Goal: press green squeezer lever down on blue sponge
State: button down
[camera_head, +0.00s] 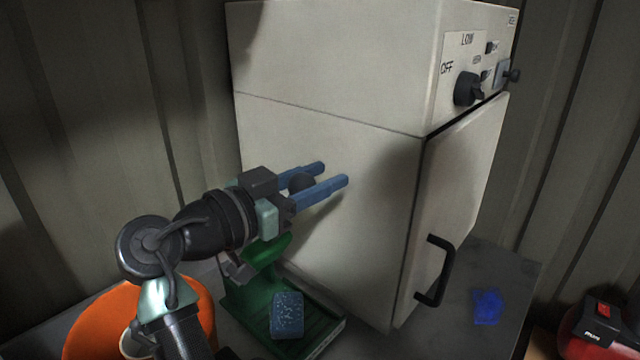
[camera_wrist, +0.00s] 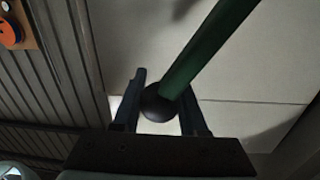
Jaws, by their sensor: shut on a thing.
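The green squeezer (camera_head: 325,335) stands on the bench in front of the white cabinet. The blue sponge (camera_head: 287,315), speckled and rectangular, lies on its base. My gripper (camera_head: 331,174) has blue fingers and is shut on the black ball knob (camera_head: 302,183) of the squeezer lever, high above the sponge. In the wrist view the knob (camera_wrist: 156,103) sits between the fingers and the green lever (camera_wrist: 208,48) slopes up to the right from it. In the head view my gripper hides most of the lever.
The white cabinet (camera_head: 330,140), with a dial (camera_head: 468,89) and a black door handle (camera_head: 434,272), stands close behind my fingers. An orange round container (camera_head: 88,325) is at lower left. A crumpled blue item (camera_head: 488,306) lies right of the cabinet. A red-and-black object (camera_head: 600,325) is at lower right.

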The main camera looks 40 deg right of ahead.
jog(key=shift+c, duration=2.2)
grip_release()
jog(key=a+b, duration=0.2)
jog(key=a, duration=1.1)
jog(key=shift+r, duration=0.25)
